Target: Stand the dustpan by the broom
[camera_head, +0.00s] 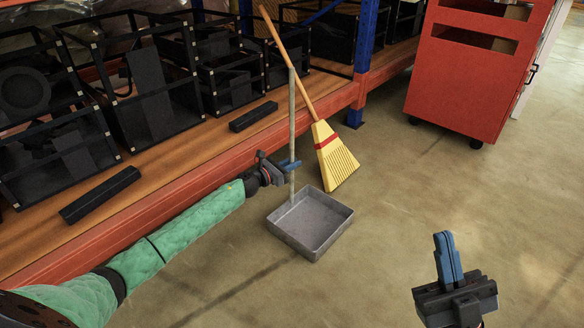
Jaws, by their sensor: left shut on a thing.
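The dustpan (312,222) is a grey metal pan with a long upright grey handle (292,110). My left gripper (290,165) is shut on the handle, a little above the pan. The pan looks level, at or close to the floor; I cannot tell if it touches. The broom (335,157) has yellow bristles with a red band and a wooden stick. It leans back against the shelf edge, just behind and to the right of the dustpan. My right gripper (448,258) is at the lower right, away from both, with its blue fingers close together and nothing seen between them.
A shelf (210,200) with an orange beam and wooden deck runs along the left and holds several black crates (150,90). A blue post (365,60) stands behind the broom. A red wheeled cabinet (465,85) is at the upper right. The concrete floor at right is clear.

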